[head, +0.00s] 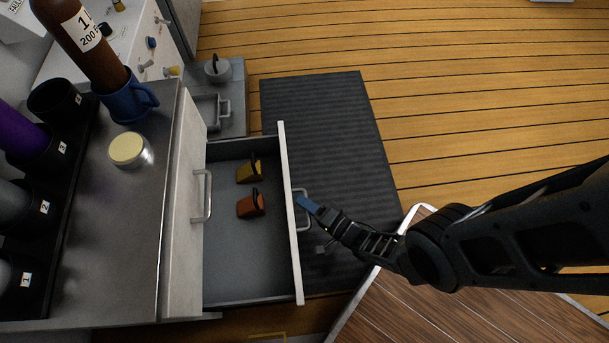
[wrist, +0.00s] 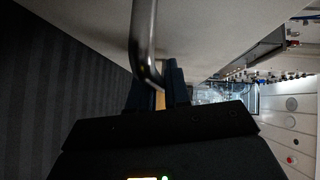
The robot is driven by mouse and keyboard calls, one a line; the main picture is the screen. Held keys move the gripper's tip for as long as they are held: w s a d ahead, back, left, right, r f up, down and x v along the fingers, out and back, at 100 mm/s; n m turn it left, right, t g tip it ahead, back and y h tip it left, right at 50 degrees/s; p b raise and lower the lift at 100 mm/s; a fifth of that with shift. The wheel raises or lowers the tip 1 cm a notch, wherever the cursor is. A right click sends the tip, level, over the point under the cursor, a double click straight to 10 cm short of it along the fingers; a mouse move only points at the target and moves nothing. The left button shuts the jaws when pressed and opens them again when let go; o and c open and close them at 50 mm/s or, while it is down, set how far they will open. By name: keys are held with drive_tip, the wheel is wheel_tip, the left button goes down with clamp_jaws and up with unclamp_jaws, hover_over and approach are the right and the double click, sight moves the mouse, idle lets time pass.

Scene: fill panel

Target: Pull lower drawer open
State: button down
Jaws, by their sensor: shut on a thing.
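The lower drawer (head: 240,270) stands pulled well out from the cabinet in the head view. Its white front panel (head: 291,220) carries a metal bar handle (head: 306,212) on its outer face. My gripper (head: 308,204) is at that handle, shut on it, with the blue fingertips at the bar. The handle bar (wrist: 145,45) also shows in the wrist view, running down to the dark fingers of my gripper (wrist: 158,88).
The upper drawer, with its own handle (head: 203,196), is shut above. The metal counter (head: 110,215) holds a blue mug (head: 128,105), a round tin (head: 128,149) and numbered dark cups. A dark mat (head: 335,120) covers the floor beyond the drawer. A wooden surface (head: 440,310) lies at lower right.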

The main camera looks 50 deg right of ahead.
drive_tip(key=shift+d, duration=0.1)
drive_tip(key=c, duration=1.2)
unclamp_jaws()
drive_tip(key=s, duration=0.2)
drive_tip(key=s+p, duration=0.1)
drive_tip(key=s, duration=0.2)
drive_tip(key=s+r+p, duration=0.1)
drive_tip(key=s, duration=0.2)
